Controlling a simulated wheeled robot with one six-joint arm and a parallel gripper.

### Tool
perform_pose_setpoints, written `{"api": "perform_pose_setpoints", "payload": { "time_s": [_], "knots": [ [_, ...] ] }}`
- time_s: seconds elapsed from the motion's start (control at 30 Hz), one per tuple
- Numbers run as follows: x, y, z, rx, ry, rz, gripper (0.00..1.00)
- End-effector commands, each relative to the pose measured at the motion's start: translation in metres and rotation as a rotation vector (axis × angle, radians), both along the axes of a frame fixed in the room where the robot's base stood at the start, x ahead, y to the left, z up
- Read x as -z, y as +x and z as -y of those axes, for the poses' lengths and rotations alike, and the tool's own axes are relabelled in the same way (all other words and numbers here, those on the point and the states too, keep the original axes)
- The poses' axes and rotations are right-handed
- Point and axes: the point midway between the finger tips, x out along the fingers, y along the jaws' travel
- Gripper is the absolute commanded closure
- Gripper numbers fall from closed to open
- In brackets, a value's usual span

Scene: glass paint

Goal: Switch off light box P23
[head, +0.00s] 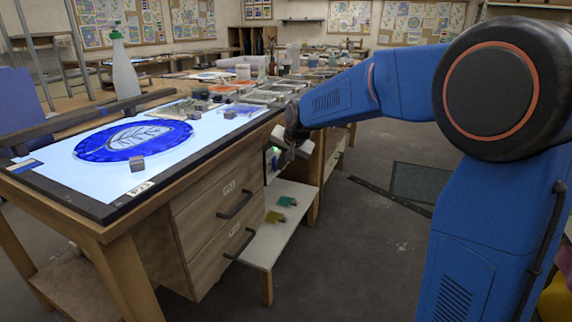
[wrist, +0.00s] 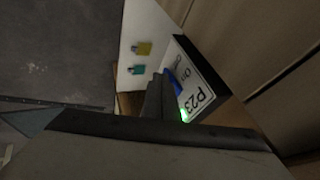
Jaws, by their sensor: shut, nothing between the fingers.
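Light box P23 (head: 75,192) is the bright glowing worktop at the left, with a "P23" label on its front edge. Its switch plate (wrist: 203,93) shows in the wrist view, marked "P23" with "On" and "Off" text. A blue switch part (wrist: 173,80) is on the plate, partly hidden by my fingers. A green lamp (wrist: 184,115) on the plate glows, and a green glow also shows under the worktop in the head view. My gripper (wrist: 157,88) is shut and empty, close beside the blue part; I cannot tell whether it touches.
Blue painted glass (head: 133,141) and small grey blocks lie on the box. Drawers (head: 217,190) with dark handles stand beneath. A low white shelf (head: 270,240) holds a yellow tag (wrist: 144,48) and a teal tag (wrist: 138,70). Open floor lies to the right.

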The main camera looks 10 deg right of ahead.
Motion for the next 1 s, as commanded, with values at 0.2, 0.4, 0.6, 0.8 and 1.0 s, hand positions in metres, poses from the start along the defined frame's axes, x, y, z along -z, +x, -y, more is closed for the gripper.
{"api": "perform_pose_setpoints", "payload": {
  "time_s": [0.2,0.4,0.6,0.8,1.0],
  "knots": [
    [0.0,0.0,0.0,0.0,0.0,0.001,1.0],
    [0.004,0.003,-0.004,0.0,0.0,0.001,1.0],
    [0.003,0.003,-0.003,0.0,0.0,0.001,1.0],
    [-0.002,0.003,-0.004,0.0,0.0,0.002,1.0],
    [-0.011,0.004,-0.004,0.0,0.001,0.004,1.0]
  ]
}}
